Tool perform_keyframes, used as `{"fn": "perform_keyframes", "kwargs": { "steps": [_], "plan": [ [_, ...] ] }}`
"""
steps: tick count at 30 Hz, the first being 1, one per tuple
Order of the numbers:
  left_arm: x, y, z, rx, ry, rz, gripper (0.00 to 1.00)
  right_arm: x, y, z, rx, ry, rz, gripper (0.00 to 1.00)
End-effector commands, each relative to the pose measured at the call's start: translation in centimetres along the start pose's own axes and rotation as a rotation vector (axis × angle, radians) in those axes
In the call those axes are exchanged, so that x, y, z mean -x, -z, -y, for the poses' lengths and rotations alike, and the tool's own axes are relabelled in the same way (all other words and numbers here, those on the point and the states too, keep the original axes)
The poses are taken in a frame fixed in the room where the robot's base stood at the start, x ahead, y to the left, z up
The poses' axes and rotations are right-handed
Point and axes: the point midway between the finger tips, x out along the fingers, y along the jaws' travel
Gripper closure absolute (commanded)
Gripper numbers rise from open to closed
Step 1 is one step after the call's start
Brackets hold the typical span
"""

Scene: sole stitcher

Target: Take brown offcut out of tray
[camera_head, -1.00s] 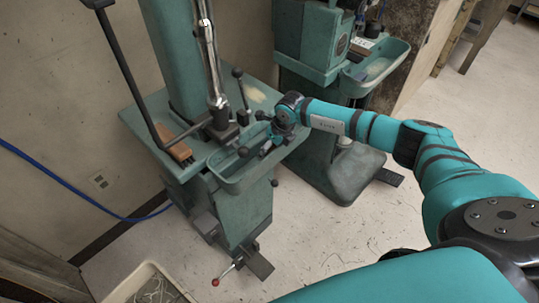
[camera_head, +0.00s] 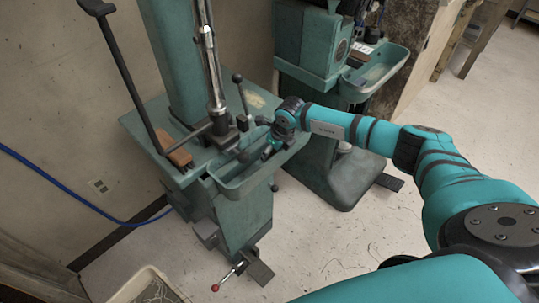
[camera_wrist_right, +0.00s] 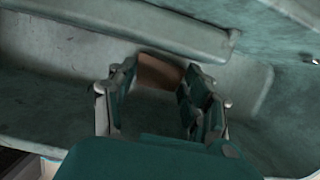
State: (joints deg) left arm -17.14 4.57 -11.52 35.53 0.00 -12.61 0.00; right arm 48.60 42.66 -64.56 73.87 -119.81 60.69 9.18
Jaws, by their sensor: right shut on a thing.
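The green tray (camera_head: 232,188) juts from the front of the near stitching machine in the head view. Its pale inner walls also fill much of the right wrist view (camera_wrist_right: 250,85). My right gripper (camera_head: 266,152) is at the tray's right end, small and partly hidden by its own wrist. In the wrist view the brown offcut (camera_wrist_right: 158,72) sits between the two fingers of my right gripper (camera_wrist_right: 155,92), against the tray's inner wall. The gripper is shut on it. The offcut's lower part is hard to make out. My left gripper is out of view.
The machine's lever and handle (camera_head: 242,92) rise close behind the tray. A wooden-handled brush-like block (camera_head: 180,157) lies on the machine's table. A second green machine with a tray (camera_head: 376,72) stands behind. A bin (camera_head: 150,285) is at the bottom left; floor to the right is open.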

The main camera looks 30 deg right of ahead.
Motion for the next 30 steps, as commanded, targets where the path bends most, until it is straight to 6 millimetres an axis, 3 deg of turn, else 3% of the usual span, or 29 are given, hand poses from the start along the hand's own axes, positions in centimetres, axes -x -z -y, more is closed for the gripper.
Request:
{"fn": "perform_keyframes", "kwargs": {
  "steps": [30],
  "plan": [
    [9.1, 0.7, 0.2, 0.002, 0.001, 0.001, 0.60, 11.9, -3.7, 0.0, 0.000, 0.001, 0.002, 0.82]
  ]
}}
